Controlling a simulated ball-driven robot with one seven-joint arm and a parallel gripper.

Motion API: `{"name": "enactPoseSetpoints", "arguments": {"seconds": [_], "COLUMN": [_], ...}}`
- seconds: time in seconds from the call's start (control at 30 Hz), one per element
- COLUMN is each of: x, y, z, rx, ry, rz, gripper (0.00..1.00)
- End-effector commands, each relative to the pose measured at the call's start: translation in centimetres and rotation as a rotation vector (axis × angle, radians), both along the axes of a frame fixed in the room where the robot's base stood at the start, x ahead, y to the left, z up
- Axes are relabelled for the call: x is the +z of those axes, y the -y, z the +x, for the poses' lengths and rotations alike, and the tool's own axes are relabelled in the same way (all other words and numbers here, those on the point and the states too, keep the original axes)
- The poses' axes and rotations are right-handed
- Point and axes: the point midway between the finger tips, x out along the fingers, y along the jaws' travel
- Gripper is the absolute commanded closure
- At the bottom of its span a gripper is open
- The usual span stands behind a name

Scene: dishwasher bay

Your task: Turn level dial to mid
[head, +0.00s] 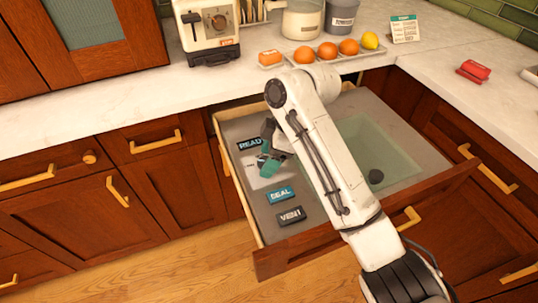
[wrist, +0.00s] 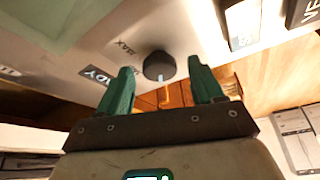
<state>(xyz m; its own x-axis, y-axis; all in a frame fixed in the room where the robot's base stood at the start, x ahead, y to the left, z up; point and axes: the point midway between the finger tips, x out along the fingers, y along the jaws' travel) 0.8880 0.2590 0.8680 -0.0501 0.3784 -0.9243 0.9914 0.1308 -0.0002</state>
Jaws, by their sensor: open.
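The level dial (wrist: 159,66) is a dark round knob on a pale grey panel in the wrist view. A light pointer line on it points toward the bottom of that picture. A small "MAX" marking (wrist: 125,47) lies to its upper left. My gripper (wrist: 160,72) has two teal fingers, spread apart, with the dial showing between their tips; I cannot tell whether they touch it. In the head view my gripper (head: 268,162) is over the left part of the open drawer's panel (head: 240,130), beside the READY label (head: 249,143). The dial is hidden there.
A SEAL button (head: 281,195) and a VENT button (head: 291,215) sit nearer the drawer front (head: 285,262). A sunken greenish basin (head: 385,150) is to the right. Behind, the counter holds a tray with oranges (head: 327,50) and a lemon (head: 370,40).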

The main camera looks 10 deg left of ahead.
Motion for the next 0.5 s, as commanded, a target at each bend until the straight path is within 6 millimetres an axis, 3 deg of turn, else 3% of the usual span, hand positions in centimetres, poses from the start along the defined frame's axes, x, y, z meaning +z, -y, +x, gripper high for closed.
{"name": "enactPoseSetpoints", "arguments": {"seconds": [0.17,0.5], "x": [0.01,0.04], "y": [-0.02,0.0], "z": [0.0,0.0], "rx": [0.0,0.0], "ry": [0.0,0.0], "rz": [0.0,0.0], "gripper": [0.33,0.66]}}
